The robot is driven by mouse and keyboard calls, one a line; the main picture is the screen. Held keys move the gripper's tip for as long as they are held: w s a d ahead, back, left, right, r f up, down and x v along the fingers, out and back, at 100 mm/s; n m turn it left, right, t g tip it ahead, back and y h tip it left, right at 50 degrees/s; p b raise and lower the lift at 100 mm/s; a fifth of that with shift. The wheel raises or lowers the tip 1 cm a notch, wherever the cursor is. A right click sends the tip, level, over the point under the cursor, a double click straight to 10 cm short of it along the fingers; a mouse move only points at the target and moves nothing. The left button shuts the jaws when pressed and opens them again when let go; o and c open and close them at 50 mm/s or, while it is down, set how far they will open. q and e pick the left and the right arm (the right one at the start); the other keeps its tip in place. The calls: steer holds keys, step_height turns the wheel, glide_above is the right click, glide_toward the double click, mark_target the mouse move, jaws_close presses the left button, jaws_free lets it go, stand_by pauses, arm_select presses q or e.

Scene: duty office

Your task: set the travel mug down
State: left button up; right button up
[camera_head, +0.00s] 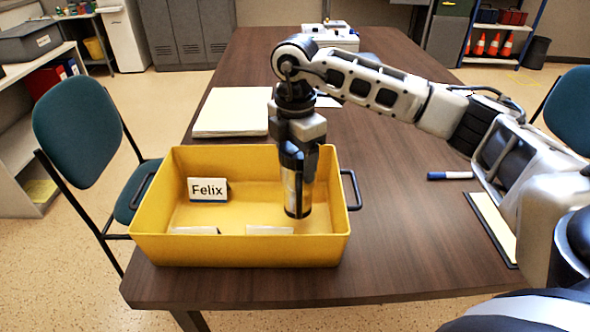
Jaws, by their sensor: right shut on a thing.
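My right gripper (298,155) points straight down over the right half of a yellow tray (240,252). It is shut on the travel mug (297,205), a dark and metallic upright cylinder between its fingers. The mug is inside the outline of the tray; I cannot tell whether its base touches the tray floor. A white name card reading "Felix" (208,190) stands at the tray's back left. Two more pale cards show just behind the front wall, their faces hidden. My left gripper is not in view.
The tray sits at the near end of a dark brown table (400,245), with black side handles. A paper stack (232,112) lies behind it. A blue marker (450,176) and a pale pad (493,226) lie to the right. Green chairs stand on both sides.

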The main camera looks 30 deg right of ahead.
step_height(320, 180, down, 3)
steer(key=shift+w+f, duration=0.15)
steer(key=shift+f, duration=0.15)
steer(key=shift+f, duration=0.15)
steer(key=o, duration=1.5)
steer(key=shift+r+p, duration=0.25)
steer(key=shift+p, duration=0.05)
step_height(320, 180, up, 12)
